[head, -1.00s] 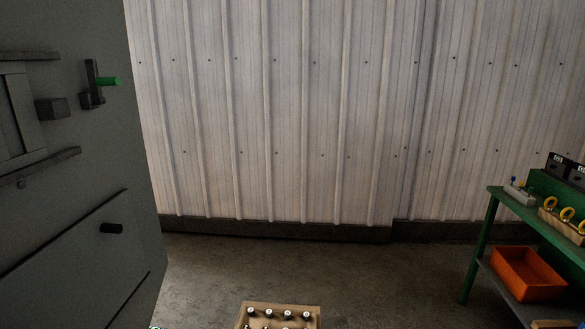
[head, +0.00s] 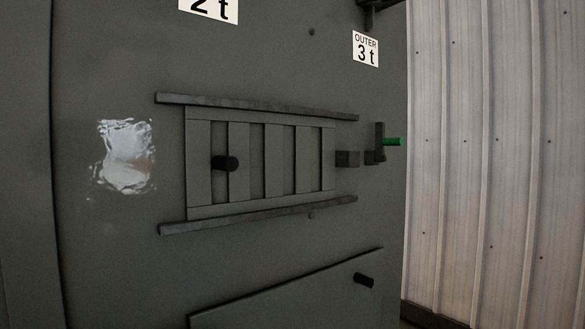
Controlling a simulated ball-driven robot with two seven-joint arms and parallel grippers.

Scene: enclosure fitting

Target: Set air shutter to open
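The air shutter (head: 272,157) is a dark slatted panel with several vertical bars, seated between an upper and a lower rail on the grey enclosure face. A black knob (head: 224,163) sticks out from its left part. A small dark block (head: 347,158) sits just right of the shutter. Beside it is a dark bracket with a green-tipped pin or handle (head: 392,142) pointing right. Neither of my grippers is in view.
Below, a slanted panel edge carries another black knob (head: 364,280). Labels reading "2 t" (head: 209,8) and "OUTER 3 t" (head: 365,49) are above. A shiny patch (head: 126,156) is at left. A corrugated wall (head: 490,150) stands to the right.

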